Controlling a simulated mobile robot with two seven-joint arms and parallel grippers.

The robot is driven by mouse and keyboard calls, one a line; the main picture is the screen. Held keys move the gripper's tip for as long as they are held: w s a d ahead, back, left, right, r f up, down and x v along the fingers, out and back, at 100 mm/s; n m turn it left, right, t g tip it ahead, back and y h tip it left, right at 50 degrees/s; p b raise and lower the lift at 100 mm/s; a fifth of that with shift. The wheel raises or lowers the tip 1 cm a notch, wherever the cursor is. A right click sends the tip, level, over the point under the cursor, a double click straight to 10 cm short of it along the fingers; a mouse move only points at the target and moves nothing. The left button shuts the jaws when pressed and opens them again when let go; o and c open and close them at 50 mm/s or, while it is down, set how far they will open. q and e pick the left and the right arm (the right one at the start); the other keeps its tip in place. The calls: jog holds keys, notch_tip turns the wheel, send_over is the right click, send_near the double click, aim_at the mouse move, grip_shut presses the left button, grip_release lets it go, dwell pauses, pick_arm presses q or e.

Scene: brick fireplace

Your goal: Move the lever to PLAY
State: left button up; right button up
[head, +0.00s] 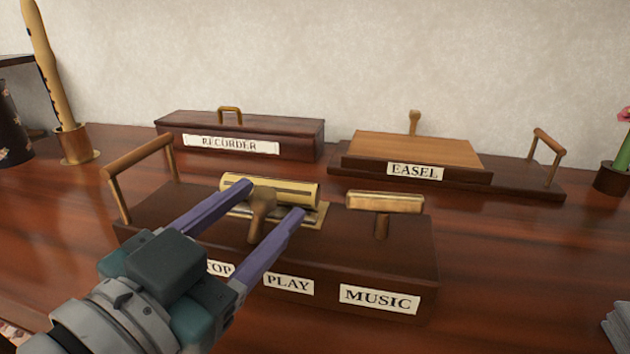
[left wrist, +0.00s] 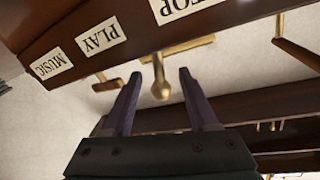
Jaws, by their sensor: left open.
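A brown wooden box (head: 330,262) carries the labels STOP, partly hidden, PLAY (head: 289,284) and MUSIC (head: 378,299). A brass lever (head: 261,209) rises from its top, in front of a horizontal brass cylinder (head: 298,190). My left gripper (head: 274,197) is open, with one purple finger on each side of the lever. In the left wrist view, the lever (left wrist: 160,86) also stands between the two fingers (left wrist: 160,75), with gaps on both sides. I cannot tell whether the lever lines up with STOP or PLAY. My right gripper is not in view.
A brass T-handle (head: 384,204) stands on the box's right, above MUSIC, and a bar handle (head: 140,160) at its left end. Behind are the RECORDER box (head: 300,140) and the EASEL board (head: 420,150). Bare tabletop (head: 510,250) lies to the right.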

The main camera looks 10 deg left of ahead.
pick_arm(q)
jog(key=shift+w+d, duration=0.1)
jog(key=shift+w, duration=0.25)
jog(key=shift+c, duration=0.3)
grip_shut()
